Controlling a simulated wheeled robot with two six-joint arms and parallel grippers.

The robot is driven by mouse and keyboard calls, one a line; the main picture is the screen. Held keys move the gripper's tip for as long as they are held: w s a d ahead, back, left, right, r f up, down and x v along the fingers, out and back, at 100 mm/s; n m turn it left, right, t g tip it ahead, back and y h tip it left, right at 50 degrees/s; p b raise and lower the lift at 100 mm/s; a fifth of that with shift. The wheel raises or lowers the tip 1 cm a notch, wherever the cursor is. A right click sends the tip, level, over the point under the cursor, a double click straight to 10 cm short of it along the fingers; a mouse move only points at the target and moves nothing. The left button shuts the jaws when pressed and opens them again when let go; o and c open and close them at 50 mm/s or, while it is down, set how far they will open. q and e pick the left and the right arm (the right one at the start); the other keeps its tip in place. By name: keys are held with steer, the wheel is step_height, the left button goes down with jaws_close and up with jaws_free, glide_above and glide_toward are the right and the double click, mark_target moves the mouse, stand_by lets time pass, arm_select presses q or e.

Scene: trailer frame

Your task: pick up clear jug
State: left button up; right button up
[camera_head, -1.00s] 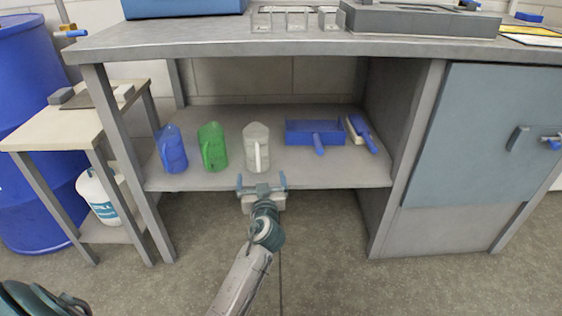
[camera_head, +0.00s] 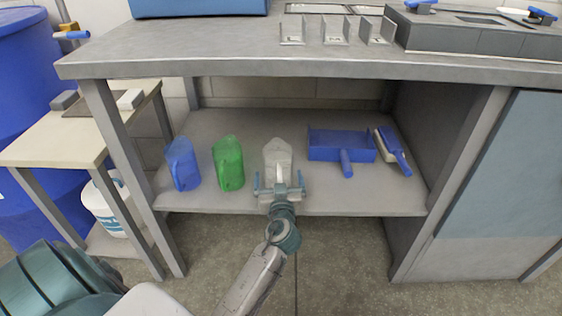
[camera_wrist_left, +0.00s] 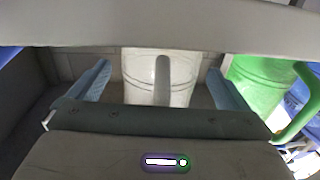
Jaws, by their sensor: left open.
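The clear jug (camera_head: 276,152) stands on the lower shelf, right of the green jug (camera_head: 228,164), with its handle facing me. My left gripper (camera_head: 279,182) is at the shelf's front edge, open, with one finger on each side of the handle. In the left wrist view the jug (camera_wrist_left: 140,75) and its upright handle (camera_wrist_left: 162,80) show between the spread fingers of the gripper (camera_wrist_left: 160,78). The fingers look apart from the handle. The jug's lower part is partly hidden by the gripper in the head view. My right gripper is not in view.
A blue jug (camera_head: 183,165) stands left of the green one. A blue dustpan (camera_head: 340,145) and a blue-handled brush (camera_head: 393,151) lie to the right. The bench top (camera_head: 230,58) overhangs the shelf (camera_head: 370,200). A side table (camera_head: 62,145) stands at left.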

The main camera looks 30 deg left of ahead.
arm_select(q)
steer(key=shift+s+d+r, duration=0.1)
steer(key=shift+r, duration=0.1)
steer(key=shift+c, duration=0.9)
steer(key=c, duration=0.9)
